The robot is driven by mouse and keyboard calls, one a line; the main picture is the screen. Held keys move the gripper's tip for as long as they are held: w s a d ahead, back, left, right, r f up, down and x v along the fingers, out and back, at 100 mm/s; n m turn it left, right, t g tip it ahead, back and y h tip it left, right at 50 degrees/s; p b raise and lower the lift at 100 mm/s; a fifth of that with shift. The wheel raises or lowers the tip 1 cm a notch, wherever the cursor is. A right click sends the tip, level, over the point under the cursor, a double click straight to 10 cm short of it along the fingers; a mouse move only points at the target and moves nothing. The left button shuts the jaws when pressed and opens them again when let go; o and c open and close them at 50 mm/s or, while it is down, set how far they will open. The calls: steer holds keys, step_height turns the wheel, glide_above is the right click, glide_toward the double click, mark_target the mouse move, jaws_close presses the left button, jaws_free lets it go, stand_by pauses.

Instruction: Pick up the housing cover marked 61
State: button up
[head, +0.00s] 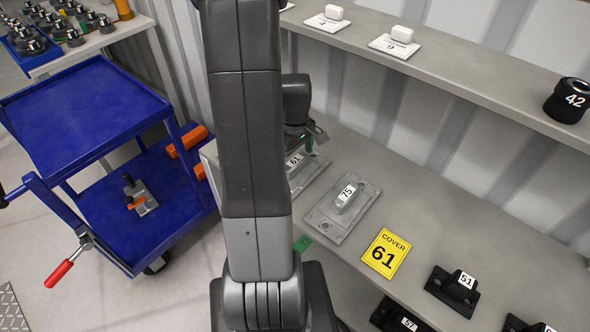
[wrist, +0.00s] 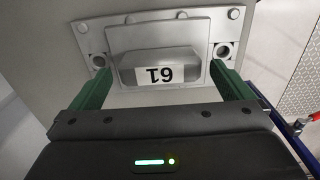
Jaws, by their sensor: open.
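The housing cover marked 61 (head: 309,168) is a grey plate with a raised block handle and a white label. It lies on the grey shelf, partly hidden behind my arm in the head view. In the wrist view the cover (wrist: 190,30) fills the top, and its label reads upside down. My gripper (wrist: 164,82) is open, with one green finger on each side of the raised handle (wrist: 155,62). I cannot tell whether the fingers touch it. A yellow sign reading COVER 61 (head: 385,253) lies on the same shelf.
A similar grey cover marked 75 (head: 343,207) sits close beside cover 61. Black parts marked 51 (head: 453,290) and 57 (head: 398,316) lie farther right. An upper shelf (head: 470,72) holds a black part marked 42 (head: 567,101). A blue cart (head: 85,110) stands left.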

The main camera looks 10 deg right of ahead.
mark_target(302, 169)
steer(key=shift+f, duration=1.25)
steer(key=c, duration=1.3)
steer(key=shift+r, duration=0.1)
